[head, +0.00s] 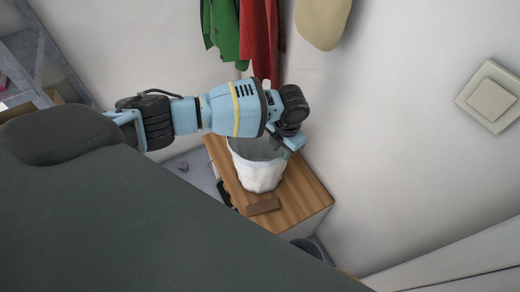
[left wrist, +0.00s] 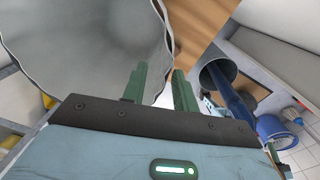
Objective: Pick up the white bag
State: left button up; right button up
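The white bag (head: 258,175) stands upright, open at the top, on a wooden-topped cabinet (head: 305,200) in the head view. In the left wrist view the grey inside of the bag (left wrist: 85,45) and its wavy rim fill the upper left. My left gripper (head: 287,152) is at the bag's right rim, pointing down. In the left wrist view its two green fingers (left wrist: 160,90) stand apart, with the rim seeming to pass between them. One finger overlaps the bag's inside and the other is beyond the rim. Contact cannot be told.
A brown block (head: 263,206) lies on the cabinet in front of the bag. Green (head: 222,30) and red (head: 260,40) garments and a beige item (head: 322,20) hang on the wall behind. A light switch (head: 490,99) is at right. A metal shelf (head: 35,55) stands at left.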

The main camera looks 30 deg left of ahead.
pick_arm(q)
notch_tip(320, 180, down, 4)
jog(key=shift+d+f, duration=0.1)
jog(key=shift+f, duration=0.1)
grip_shut()
jog(key=shift+r, duration=0.1)
